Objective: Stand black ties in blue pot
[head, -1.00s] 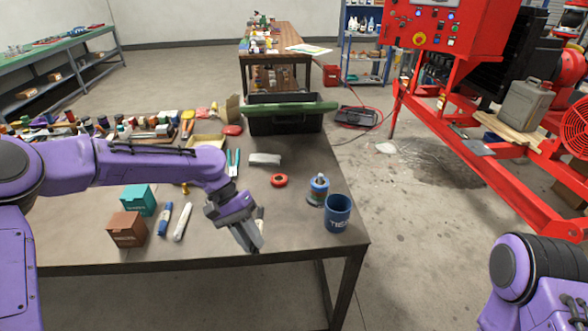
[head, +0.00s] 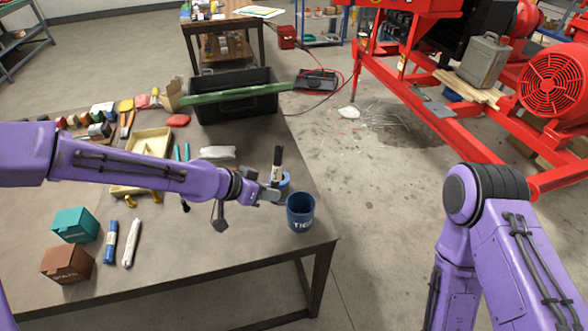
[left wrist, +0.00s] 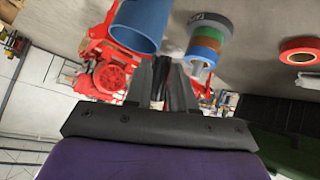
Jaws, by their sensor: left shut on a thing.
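My left gripper (head: 270,193) is shut on the black ties (head: 278,160), a dark upright bundle with a pale band that rises above the fingers in the head view. In the left wrist view, the ties (left wrist: 180,92) show dark between the fingertips (left wrist: 165,85). The blue pot (head: 300,214), with white lettering, stands upright near the table's right edge, just to the right of the gripper. It also shows in the left wrist view (left wrist: 140,24), apart from the ties. My right arm is at the right; its gripper is out of view.
A stack of tape rolls (left wrist: 208,42) stands close beside the pot, partly behind my gripper in the head view (head: 285,184). A red tape roll (left wrist: 299,50) lies farther off. A teal box (head: 75,225), a brown box (head: 67,264) and tubes are at left.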

